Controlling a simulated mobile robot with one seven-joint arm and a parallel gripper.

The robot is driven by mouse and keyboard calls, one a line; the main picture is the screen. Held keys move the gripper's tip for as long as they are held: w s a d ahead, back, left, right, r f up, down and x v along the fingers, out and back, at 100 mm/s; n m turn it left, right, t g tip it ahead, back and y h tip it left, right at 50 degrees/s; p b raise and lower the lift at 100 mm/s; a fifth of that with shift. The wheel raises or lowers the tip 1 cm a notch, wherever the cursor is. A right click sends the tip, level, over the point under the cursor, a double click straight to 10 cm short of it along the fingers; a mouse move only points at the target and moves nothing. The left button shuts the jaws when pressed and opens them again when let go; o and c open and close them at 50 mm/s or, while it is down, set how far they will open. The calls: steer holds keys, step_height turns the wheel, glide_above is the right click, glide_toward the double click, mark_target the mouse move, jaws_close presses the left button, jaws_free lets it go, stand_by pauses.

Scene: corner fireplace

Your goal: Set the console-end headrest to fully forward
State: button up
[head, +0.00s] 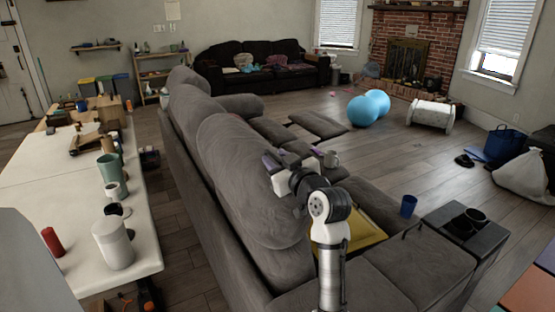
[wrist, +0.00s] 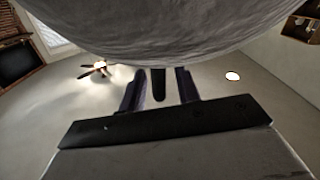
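The grey recliner sofa (head: 240,240) runs away from me, with a row of plump headrests along its back. The nearest large headrest (head: 243,180) is just left of my gripper (head: 293,160). In the wrist view, a grey cushion (wrist: 170,35), seemingly this headrest, fills the top, just beyond my gripper (wrist: 160,90). The two dark fingers are apart, and a dark upright bar shows between them. I cannot tell whether the fingers touch the cushion. A dark console with two cup holders (head: 465,222) is at the right. The headrest's tilt is hard to judge.
A white table (head: 60,190) with cups and a white canister (head: 112,243) is left of the sofa. Open floor lies beyond.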

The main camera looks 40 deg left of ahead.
jaws_close()
steer(key=shift+w+d+r, duration=0.2)
steer(key=shift+w+r, duration=0.05)
steer(key=shift+w, duration=0.2)
steer(key=w+d+m, duration=0.1)
steer(key=w, duration=0.1)
steer(key=w+d+m+p, duration=0.1)
steer(key=w+m, duration=0.1)
steer(key=w+d+m+p, duration=0.1)
steer(key=w+m, duration=0.1)
steer(key=shift+w+r, duration=0.2)
steer(key=shift+w, duration=0.2)
steer(key=w+d+f+m, duration=0.3)
steer(key=w+m, duration=0.1)
steer(key=w, duration=0.5)
steer(key=shift+d+m+b, duration=0.3)
steer(key=shift+d+b, duration=0.05)
steer(key=shift+b, duration=0.1)
steer(key=shift+w, duration=0.1)
jaws_free()
steer(key=shift+w+f, duration=0.15)
